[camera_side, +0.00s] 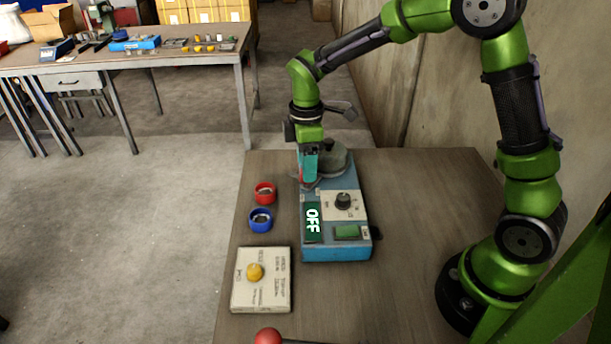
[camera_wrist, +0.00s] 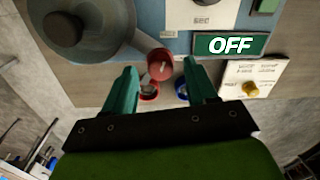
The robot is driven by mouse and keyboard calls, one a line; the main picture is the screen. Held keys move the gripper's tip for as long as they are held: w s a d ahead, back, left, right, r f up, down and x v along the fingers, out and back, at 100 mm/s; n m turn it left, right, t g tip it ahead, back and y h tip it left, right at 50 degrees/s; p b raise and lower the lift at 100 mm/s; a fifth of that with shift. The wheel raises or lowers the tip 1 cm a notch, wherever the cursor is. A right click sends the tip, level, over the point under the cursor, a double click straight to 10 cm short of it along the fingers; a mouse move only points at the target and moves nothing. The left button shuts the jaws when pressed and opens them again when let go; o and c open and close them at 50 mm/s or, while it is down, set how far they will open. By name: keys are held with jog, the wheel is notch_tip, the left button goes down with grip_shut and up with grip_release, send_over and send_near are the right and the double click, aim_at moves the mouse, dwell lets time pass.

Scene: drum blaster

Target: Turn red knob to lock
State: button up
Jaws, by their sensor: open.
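The red knob (camera_wrist: 160,64) shows in the wrist view at the near edge of the blue machine (camera_wrist: 179,16), beside its grey round drum (camera_wrist: 85,28). My gripper (camera_wrist: 160,74) is open, with one teal fingertip on each side of the knob in the picture. I cannot tell whether either finger touches it. In the side view my gripper (camera_side: 308,180) points down at the left edge of the machine (camera_side: 337,254), next to the drum (camera_side: 334,158). There the fingers mostly hide the knob. The machine's green display (camera_side: 312,222) reads OFF.
A red ring (camera_side: 265,193) and a blue ring (camera_side: 261,220) lie on the table left of the machine. A cream box with a yellow button (camera_side: 254,272) stands nearer. A red ball (camera_side: 268,337) shows at the front edge. The table's right side (camera_side: 430,200) is clear.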

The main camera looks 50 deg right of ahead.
jog(key=shift+f, duration=0.6)
